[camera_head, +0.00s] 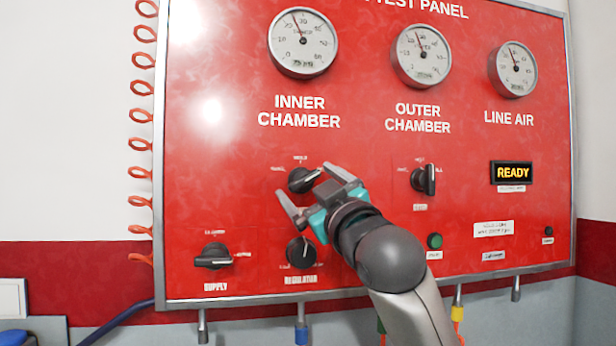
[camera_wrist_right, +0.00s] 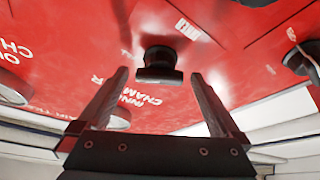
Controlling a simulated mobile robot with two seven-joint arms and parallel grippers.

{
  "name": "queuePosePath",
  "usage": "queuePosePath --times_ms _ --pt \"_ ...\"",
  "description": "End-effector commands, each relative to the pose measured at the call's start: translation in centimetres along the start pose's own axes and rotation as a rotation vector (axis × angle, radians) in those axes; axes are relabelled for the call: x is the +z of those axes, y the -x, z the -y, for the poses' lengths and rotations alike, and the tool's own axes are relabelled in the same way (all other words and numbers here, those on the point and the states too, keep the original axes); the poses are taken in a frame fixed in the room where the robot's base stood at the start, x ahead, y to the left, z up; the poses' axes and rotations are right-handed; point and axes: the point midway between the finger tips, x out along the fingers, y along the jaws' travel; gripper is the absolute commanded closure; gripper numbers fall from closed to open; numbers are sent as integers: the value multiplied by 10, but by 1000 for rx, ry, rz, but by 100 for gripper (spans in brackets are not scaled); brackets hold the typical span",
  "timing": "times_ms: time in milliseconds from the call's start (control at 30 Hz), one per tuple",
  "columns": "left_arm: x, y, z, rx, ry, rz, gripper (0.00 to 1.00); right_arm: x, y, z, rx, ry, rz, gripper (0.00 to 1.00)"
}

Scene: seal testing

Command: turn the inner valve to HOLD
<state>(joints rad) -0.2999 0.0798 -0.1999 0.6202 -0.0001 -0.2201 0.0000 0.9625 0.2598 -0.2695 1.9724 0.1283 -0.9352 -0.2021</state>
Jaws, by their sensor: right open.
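The inner valve (camera_head: 303,180) is a black knob on the red panel, below the INNER CHAMBER lettering. Its bar points right and slightly up. Small white labels sit above it and to its upper left, too small to read surely. My right gripper (camera_head: 304,183) is open, with one finger on the upper right of the knob and one on its lower left. In the right wrist view the knob (camera_wrist_right: 160,66) is seen beyond and between the open fingertips (camera_wrist_right: 159,74), with room on both sides. I cannot tell any contact. My left gripper is not in view.
The regulator knob (camera_head: 300,251) is just below my right gripper. The supply knob (camera_head: 214,256) is at lower left, and the outer valve (camera_head: 424,180) is to the right. Gauges line the panel top. A display (camera_head: 511,173) reads READY. A red coiled hose (camera_head: 143,115) hangs left.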

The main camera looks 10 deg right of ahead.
Motion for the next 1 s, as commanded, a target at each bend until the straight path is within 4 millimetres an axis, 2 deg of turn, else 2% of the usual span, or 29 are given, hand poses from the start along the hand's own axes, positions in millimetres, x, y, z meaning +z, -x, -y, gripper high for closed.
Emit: queuePosePath --times_ms 400,1000 --pt "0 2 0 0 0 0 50 0 -6 0 0 0 0 0" --pt "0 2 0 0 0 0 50 0 -6 0 0 0 0 68"
